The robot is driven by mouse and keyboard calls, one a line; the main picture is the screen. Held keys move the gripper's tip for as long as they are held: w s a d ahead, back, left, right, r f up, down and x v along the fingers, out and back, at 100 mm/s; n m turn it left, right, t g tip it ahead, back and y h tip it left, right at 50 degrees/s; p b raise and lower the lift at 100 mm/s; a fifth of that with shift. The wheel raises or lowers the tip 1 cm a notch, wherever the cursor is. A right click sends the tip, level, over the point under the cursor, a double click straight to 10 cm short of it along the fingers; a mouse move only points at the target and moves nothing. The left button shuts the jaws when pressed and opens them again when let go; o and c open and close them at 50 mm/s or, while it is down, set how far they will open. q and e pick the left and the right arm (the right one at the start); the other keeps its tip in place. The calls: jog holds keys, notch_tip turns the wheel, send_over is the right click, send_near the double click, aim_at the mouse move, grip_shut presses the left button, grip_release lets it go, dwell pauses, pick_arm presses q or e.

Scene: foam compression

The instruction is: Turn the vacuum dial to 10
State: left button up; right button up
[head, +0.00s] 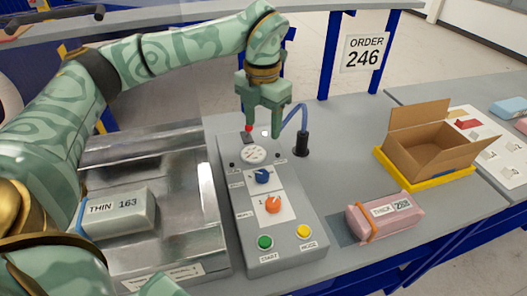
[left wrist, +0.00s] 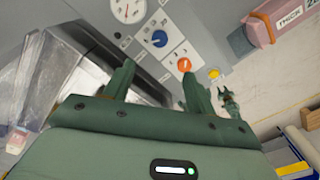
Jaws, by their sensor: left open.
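The grey control box (head: 285,240) stands in the middle of the table with a round white gauge (head: 254,154) near its far end. A blue dial (head: 262,177) is below the gauge and an orange dial (head: 272,204) is nearer the front; their labels are too small to read surely. My left gripper (head: 263,130) is open, pointing down over the box's far end, with nothing between its fingers. In the left wrist view the blue dial (left wrist: 159,39) and orange dial (left wrist: 184,64) lie beyond the fingertips, untouched. My right gripper does not show.
A green button (head: 265,242) and a yellow button (head: 304,231) sit at the box's front. A metal chamber with a THIN 163 pack (head: 118,214) is left. A pink THICK pack (head: 385,216) and a cardboard box (head: 425,147) are right. A blue hose rises behind.

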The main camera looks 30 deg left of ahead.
pick_arm(q)
jog(key=b, duration=0.1)
send_over(263, 173)
notch_tip(263, 173, down, 6)
notch_tip(263, 173, down, 10)
jog(key=shift+b, duration=1)
jog(key=shift+f, duration=0.1)
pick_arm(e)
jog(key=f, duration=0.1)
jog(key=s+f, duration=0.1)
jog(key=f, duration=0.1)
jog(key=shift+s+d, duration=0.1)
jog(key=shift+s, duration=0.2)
pick_arm(q)
jog(key=c, duration=1)
